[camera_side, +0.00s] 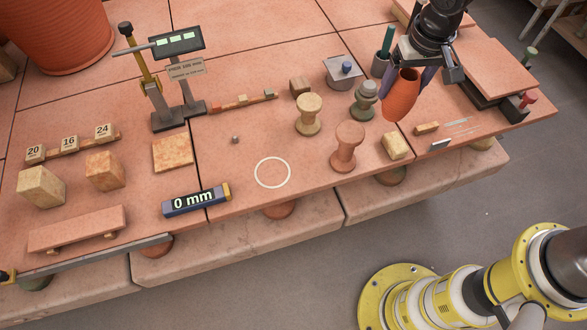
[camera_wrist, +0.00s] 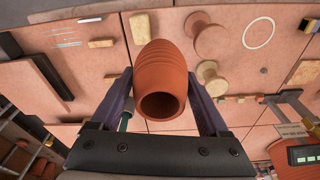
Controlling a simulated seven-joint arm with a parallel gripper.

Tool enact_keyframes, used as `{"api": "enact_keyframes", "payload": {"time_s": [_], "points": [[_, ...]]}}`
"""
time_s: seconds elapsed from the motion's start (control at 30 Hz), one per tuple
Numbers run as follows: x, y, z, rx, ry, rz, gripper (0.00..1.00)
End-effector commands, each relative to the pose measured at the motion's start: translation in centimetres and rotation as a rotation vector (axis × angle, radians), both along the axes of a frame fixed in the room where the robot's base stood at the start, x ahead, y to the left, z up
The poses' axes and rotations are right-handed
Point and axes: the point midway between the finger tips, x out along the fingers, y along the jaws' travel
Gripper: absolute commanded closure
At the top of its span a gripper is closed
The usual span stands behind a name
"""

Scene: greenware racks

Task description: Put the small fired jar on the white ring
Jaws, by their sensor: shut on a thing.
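The small fired jar (camera_side: 401,97) is orange-red and ribbed, and my gripper (camera_side: 407,82) holds it above the right part of the table in the side view. In the wrist view the jar (camera_wrist: 160,65) sits between the two purple fingers, its dark open mouth turned toward the camera. My gripper is shut on it. The white ring (camera_side: 255,172) is a thin outline on the tabletop, near the front edge, left of and below the jar in the side view. Nothing stands inside the ring. The ring also shows at the upper right of the wrist view (camera_wrist: 244,36).
A terracotta spool (camera_side: 347,148) and a cream spool (camera_side: 309,115) stand between jar and ring. A yellow block (camera_side: 395,146) lies near the front edge. A grey-green stacked piece (camera_side: 364,102) is behind. A "0 mm" display (camera_side: 194,200) lies left of the ring.

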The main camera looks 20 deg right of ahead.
Motion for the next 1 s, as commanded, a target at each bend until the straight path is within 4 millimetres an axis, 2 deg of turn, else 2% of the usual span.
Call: {"api": "enact_keyframes", "payload": {"time_s": [0.03,0.1,0.2,0.33,0.5,0.63,0.77,1.0], "points": [[-0.3,2.9,-0.1,0.001,-0.001,0.074,0.92],[-0.9,6.2,-0.4,0.002,0.0,0.158,0.92],[-2.2,10.2,-0.7,0.004,0.002,0.249,0.92],[-4.1,14.1,-1.3,0.003,0.006,0.339,0.92],[-6.2,16.6,-2.0,-0.005,0.018,0.409,0.92],[-6.5,17.6,-2.4,-0.007,0.02,0.43,0.92],[-5.2,19.0,-3.3,-0.007,0.023,0.431,0.92],[-1.7,22.2,-5.5,-0.007,0.022,0.43,0.92]]}}
